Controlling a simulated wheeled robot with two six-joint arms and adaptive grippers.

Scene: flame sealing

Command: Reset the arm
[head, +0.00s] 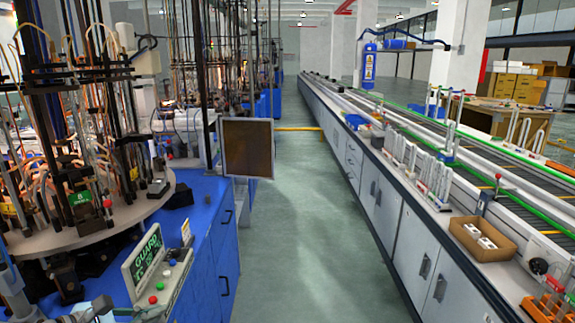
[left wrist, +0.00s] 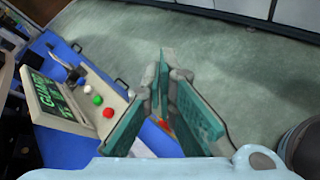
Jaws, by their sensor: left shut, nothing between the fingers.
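My left gripper (head: 100,309) shows at the bottom left of the head view, low beside the control box. In the left wrist view its teal fingers (left wrist: 166,72) are together, with nothing held between them. The control box (left wrist: 112,108) with a green-lit GUARD sign and red, green and white buttons lies left of the fingers; in the head view the box (head: 172,277) stands on the blue cabinet's front corner. The fingers appear apart from the buttons. My right gripper is in neither view.
A round sealing machine (head: 85,228) with rods and tubes stands on the blue cabinet (head: 224,245). A framed brown panel (head: 248,147) sticks out over the aisle. The aisle floor (head: 310,230) is clear. On the right bench are a cardboard box (head: 481,239) and an orange rack (head: 545,309).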

